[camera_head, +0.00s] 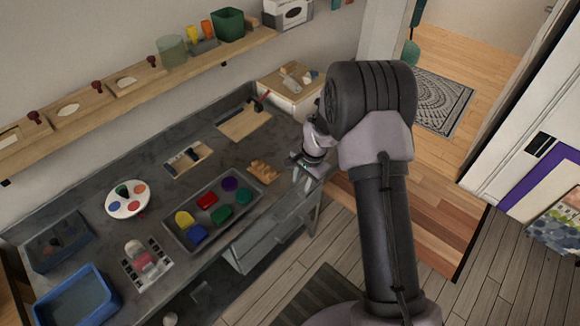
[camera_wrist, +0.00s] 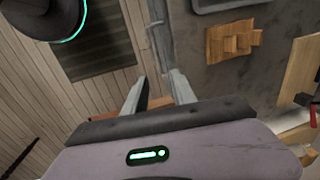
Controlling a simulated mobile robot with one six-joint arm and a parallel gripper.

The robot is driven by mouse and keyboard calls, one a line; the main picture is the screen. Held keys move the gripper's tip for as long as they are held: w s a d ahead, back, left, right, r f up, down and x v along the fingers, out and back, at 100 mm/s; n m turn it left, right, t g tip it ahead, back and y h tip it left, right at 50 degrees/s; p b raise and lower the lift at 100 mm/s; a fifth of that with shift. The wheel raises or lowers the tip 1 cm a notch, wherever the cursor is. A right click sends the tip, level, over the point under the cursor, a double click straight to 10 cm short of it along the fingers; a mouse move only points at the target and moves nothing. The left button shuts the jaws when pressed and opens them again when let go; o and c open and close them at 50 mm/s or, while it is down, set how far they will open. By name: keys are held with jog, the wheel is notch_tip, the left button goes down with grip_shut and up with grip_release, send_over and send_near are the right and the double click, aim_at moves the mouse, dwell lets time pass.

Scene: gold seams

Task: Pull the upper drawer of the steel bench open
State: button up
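The steel bench (camera_head: 75,215) runs along the wall, its grey top covered with objects. The upper drawer front (camera_head: 262,243) is on the bench's near side, below the top's edge. It looks closed or nearly so; I cannot tell exactly. In the wrist view a thin bar-like handle (camera_wrist: 154,24) shows along the bench front. My gripper (camera_head: 306,181) is at the bench's right end, near the top's front edge and to the right of the drawer front. In the wrist view my gripper (camera_wrist: 158,88) has its two fingers apart with nothing held between them. It is apart from the handle.
A grey tray with coloured blocks (camera_head: 172,228) lies near the bench's front edge, beside a wooden block piece (camera_head: 263,171). A blue bin (camera_head: 76,298) is at the left. A dark mat (camera_head: 322,296) lies on the floor before the bench. A doorway opens at the right.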

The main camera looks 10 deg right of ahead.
jog(key=b, duration=0.2)
send_near(293, 210)
jog(key=f+b, duration=0.1)
jog(key=f, duration=0.3)
jog(key=w+f+b, duration=0.1)
jog(key=f, duration=0.1)
jog(key=shift+a+f+b, duration=0.1)
jog(key=shift+a+b, duration=0.25)
jog(key=shift+w+f, duration=0.15)
jog(key=shift+f, duration=0.55)
jog(key=shift+c, duration=0.3)
grip_shut()
